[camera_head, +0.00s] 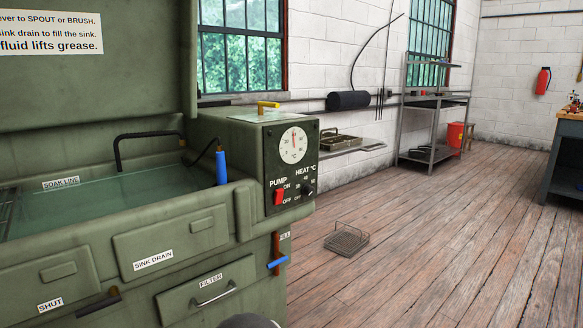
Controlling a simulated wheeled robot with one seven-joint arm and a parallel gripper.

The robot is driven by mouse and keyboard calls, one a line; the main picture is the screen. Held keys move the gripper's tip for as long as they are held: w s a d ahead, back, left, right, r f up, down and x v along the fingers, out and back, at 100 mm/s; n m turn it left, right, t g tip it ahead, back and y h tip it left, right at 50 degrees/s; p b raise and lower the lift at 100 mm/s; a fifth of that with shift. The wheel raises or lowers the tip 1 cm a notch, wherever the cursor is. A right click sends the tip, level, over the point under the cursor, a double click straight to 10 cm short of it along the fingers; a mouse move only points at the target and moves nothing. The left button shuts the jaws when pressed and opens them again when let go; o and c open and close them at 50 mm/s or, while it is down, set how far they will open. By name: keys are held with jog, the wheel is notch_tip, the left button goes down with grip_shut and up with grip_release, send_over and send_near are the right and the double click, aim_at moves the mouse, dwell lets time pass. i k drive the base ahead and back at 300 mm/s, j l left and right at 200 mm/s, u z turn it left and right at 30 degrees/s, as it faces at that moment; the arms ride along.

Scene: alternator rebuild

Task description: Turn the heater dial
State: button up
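The heater dial (307,190) is a small black knob on the dark control panel (284,214) of the green parts washer. Marks including 30, 40 and OFF surround it under the label HEAT °C. Its exact pointer setting is too small to read. Left of it is the red pump switch (279,196), marked ON and OFF. Above is a round white temperature gauge (293,145) with a red needle pointing roughly up. My gripper is not in view. A dark rounded shape at the bottom edge may be part of my arm.
The washer's sink (90,200) holds fluid, with a black spout (150,135) and a blue-handled brush (221,168). A blue-handled lever (277,263) sticks out below the panel. A wire basket (346,239) lies on the floor to the right. Open wooden floor lies beyond.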

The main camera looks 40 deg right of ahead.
aim_at(307, 189)
jog(key=z, duration=1.35)
